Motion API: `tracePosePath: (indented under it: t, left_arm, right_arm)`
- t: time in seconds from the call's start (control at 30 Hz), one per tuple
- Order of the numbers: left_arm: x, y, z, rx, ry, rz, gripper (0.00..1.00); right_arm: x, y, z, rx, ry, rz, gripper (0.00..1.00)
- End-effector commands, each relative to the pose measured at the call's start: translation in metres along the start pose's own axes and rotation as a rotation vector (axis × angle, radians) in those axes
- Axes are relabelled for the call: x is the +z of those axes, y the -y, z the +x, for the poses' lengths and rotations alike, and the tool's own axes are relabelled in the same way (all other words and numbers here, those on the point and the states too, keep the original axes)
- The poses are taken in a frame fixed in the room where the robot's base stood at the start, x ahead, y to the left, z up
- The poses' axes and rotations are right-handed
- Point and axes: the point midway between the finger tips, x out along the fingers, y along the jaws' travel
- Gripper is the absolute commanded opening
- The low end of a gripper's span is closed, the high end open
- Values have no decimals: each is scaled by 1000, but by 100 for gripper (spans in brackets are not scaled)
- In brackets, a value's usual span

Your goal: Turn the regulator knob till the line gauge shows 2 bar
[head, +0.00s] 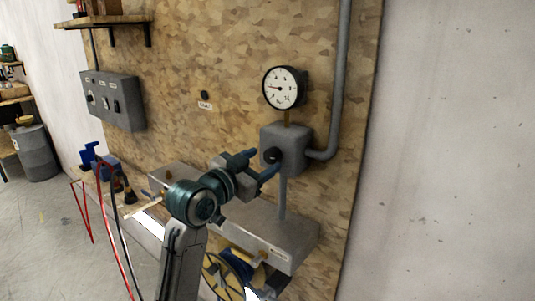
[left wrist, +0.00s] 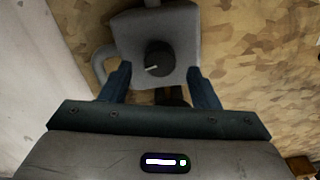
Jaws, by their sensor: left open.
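The round white line gauge (head: 284,88) with a black rim sits on top of the grey regulator body (head: 294,140). Its needle points roughly left; the scale is too small to read surely. The black regulator knob (head: 272,155) is on the front of the body. In the left wrist view the knob (left wrist: 157,62) has a pale mark pointing left. My left gripper (head: 263,161) is open in front of the knob. In the left wrist view its blue fingers (left wrist: 158,72) stand on either side of the knob, with gaps; whether they overlap it in depth is unclear. My right gripper is not in view.
A grey pipe (head: 340,80) bends into the regulator's right side. A grey switch box (head: 112,101) hangs on the board at left. Below are a metal bench (head: 290,230), a cable reel (head: 222,275) and a blue vise (head: 92,157). Red and black cables hang at left.

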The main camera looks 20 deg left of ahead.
Motion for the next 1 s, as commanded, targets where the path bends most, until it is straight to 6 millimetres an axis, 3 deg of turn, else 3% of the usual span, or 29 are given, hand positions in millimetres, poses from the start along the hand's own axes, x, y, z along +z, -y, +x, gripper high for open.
tracePosePath:
  t: [0.2,0.57,0.8,1.0]
  left_arm:
    - [-1,0,26,1,1,-1,55]
    - [0,0,31,0,0,0,55]
    - [1,0,30,0,0,0,11]
    - [0,0,30,0,1,55,11]
  right_arm:
    - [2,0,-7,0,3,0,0]
    - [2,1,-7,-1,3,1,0]
    - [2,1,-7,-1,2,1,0]
    - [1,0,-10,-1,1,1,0]
